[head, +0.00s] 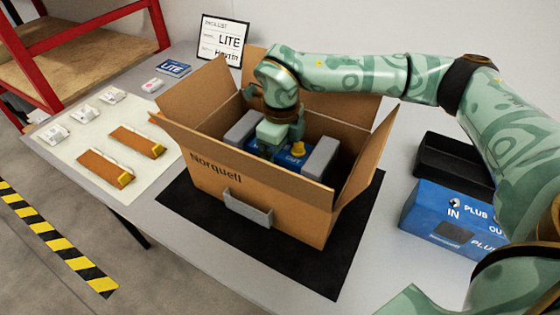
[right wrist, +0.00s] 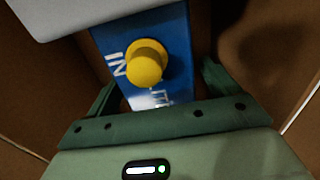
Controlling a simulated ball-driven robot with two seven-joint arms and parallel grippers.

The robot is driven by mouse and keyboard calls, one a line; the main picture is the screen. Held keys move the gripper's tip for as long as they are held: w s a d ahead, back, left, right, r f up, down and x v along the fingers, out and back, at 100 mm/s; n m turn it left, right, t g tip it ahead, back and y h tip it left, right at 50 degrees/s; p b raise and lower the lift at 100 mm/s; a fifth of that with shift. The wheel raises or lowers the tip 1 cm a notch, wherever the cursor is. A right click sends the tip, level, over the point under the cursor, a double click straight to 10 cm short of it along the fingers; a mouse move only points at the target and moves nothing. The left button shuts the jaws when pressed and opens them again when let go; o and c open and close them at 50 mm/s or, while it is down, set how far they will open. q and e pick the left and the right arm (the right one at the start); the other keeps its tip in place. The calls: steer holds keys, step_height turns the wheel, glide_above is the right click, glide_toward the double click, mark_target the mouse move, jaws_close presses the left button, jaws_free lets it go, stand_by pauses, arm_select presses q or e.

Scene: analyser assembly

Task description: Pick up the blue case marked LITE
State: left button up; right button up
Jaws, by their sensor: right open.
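The blue case (head: 290,158) sits inside the open cardboard box (head: 225,185), between grey foam blocks. In the right wrist view the blue case (right wrist: 110,45) has a yellow knob, the white letters IN and a partly hidden word that seems to end in ITE. My right gripper (head: 275,150) reaches down into the box over the case. In the right wrist view its green fingers (right wrist: 158,88) are open, one on each side of the case; whether they touch it I cannot tell. The lower part of the case is hidden. My left gripper is not in view.
The box flaps (head: 190,95) stand open around my arm. A blue case marked PLUS (head: 430,212) and a black tray (head: 455,165) stand at the right. A pale mat (head: 100,150) with small packets lies left. A framed sign (head: 222,42) reads LITE.

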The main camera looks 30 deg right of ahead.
steer(key=shift+r, duration=0.1)
steer(key=c, duration=1.7)
